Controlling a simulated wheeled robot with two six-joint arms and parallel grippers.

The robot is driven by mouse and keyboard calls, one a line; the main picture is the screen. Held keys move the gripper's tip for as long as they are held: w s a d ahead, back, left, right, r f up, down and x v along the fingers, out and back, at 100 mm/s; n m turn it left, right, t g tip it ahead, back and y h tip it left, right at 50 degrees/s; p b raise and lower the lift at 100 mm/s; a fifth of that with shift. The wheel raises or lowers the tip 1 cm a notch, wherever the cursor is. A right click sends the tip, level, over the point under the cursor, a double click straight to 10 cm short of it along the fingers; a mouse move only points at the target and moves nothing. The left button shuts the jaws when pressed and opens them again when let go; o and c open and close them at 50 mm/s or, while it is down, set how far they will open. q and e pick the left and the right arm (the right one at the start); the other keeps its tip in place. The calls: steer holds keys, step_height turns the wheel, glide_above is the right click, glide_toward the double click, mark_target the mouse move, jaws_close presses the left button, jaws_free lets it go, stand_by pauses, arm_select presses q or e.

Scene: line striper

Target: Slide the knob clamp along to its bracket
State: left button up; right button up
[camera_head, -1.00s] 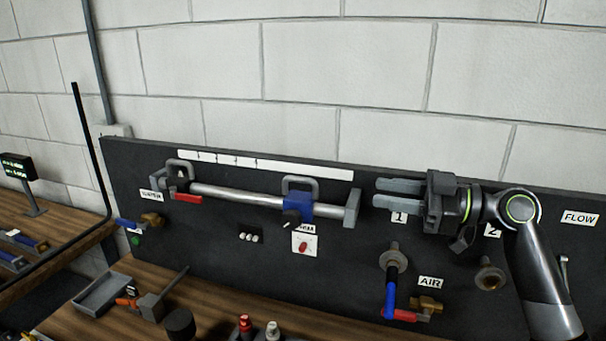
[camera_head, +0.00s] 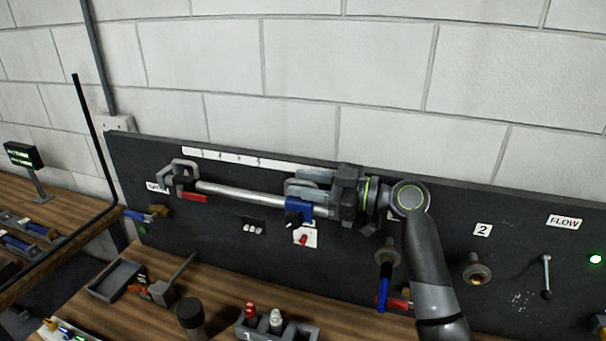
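The knob clamp (camera_head: 298,211), a blue block with a black knob, sits on the right part of a silver rail (camera_head: 240,194). A grey loop handle stands up from it, partly hidden by my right gripper. My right gripper (camera_head: 303,182) is at this handle, its fingers pointing left and apart, one above the other. Whether they touch the handle cannot be told. A second clamp (camera_head: 186,190) with a red lever and grey loop sits at the rail's left end. The rail's right end is mostly hidden behind my gripper. My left gripper is out of view.
The dark panel (camera_head: 420,180) carries a white scale strip (camera_head: 255,161) above the rail, a red-knob plate (camera_head: 304,238) below, and a blue-handled valve (camera_head: 384,285). A grey tray (camera_head: 117,280) and black cylinder (camera_head: 190,318) stand on the wooden bench (camera_head: 225,290).

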steer(key=shift+w+a, duration=0.1)
steer(key=shift+a, duration=0.2)
steer(key=shift+c, duration=0.3)
jaws_close()
